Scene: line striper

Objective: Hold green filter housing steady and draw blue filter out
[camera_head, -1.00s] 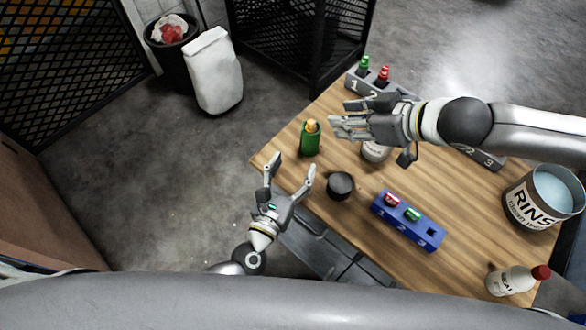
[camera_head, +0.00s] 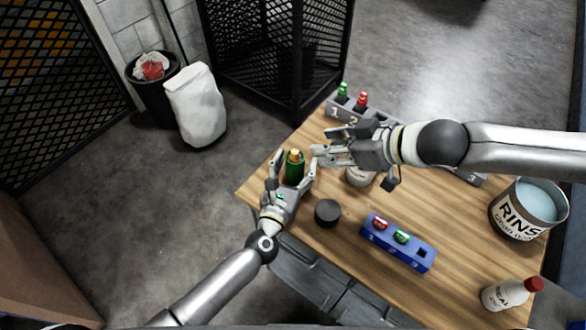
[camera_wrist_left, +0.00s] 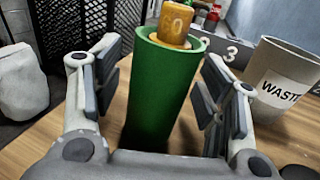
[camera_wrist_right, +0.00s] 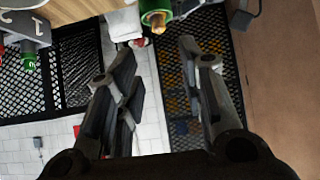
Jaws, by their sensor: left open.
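The green filter housing (camera_head: 294,168) stands upright near the table's left corner. An orange-yellow filter (camera_wrist_left: 175,25) sticks out of its top; no blue filter shows. My left gripper (camera_head: 294,172) is open, with its fingers on either side of the housing. The left wrist view shows the housing (camera_wrist_left: 160,90) between the fingers, with gaps on both sides. My right gripper (camera_head: 318,157) is open and empty, just right of the housing. In the right wrist view the filter tip (camera_wrist_right: 155,20) is at the top edge, beyond the fingers.
A grey numbered rack (camera_head: 345,112) with green and red items stands behind. A waste cup (camera_wrist_left: 285,82) is right of the housing. A black round lid (camera_head: 327,213), a blue rack (camera_head: 400,250), a rinse tub (camera_head: 528,210) and a red-capped bottle (camera_head: 508,294) occupy the table.

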